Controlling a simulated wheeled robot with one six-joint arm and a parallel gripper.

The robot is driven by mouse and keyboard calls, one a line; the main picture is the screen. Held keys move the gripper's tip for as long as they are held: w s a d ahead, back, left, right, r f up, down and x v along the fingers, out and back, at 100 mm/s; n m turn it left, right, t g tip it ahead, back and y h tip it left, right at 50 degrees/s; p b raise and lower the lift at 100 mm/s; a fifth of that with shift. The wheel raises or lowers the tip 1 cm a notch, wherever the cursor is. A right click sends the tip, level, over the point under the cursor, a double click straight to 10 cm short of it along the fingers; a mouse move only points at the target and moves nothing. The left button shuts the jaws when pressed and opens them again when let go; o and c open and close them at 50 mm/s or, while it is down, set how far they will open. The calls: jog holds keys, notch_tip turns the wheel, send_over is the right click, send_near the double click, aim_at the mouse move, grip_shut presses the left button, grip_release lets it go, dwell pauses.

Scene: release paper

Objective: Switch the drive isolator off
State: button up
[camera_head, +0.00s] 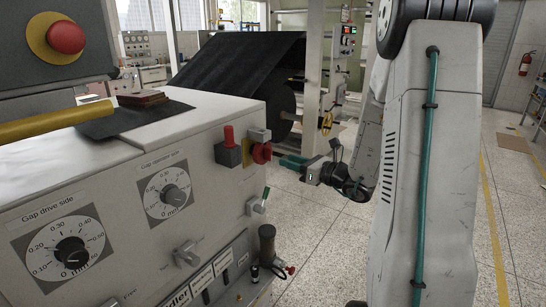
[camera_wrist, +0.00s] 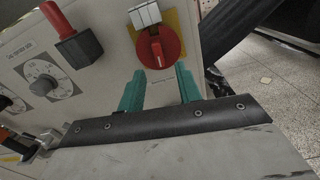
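The drive isolator looks to be the red rotary knob (camera_wrist: 160,48) on a yellow plate, with a pale block above it, in the wrist view. In the head view the red knob (camera_head: 262,152) is on the right end of the pale machine cabinet. My gripper (camera_wrist: 160,88) has two teal fingers spread apart, with nothing between them. The fingers point at the knob from below in the wrist view; whether they touch it I cannot tell. In the head view my gripper (camera_head: 292,161) is just right of the knob, at about its height.
A red-handled lever on a dark block (camera_wrist: 78,42) sits left of the knob. Gap dials (camera_head: 166,194) and small levers are on the cabinet front. A red mushroom button (camera_head: 66,37) is at the upper left. A black roll (camera_head: 240,70) stands behind. Speckled floor (camera_head: 320,250) is open at right.

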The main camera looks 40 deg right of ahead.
aim_at(266, 153)
jog(key=x, duration=0.6)
jog(key=shift+w+a, duration=0.2)
jog(key=shift+w, duration=0.15)
grip_shut()
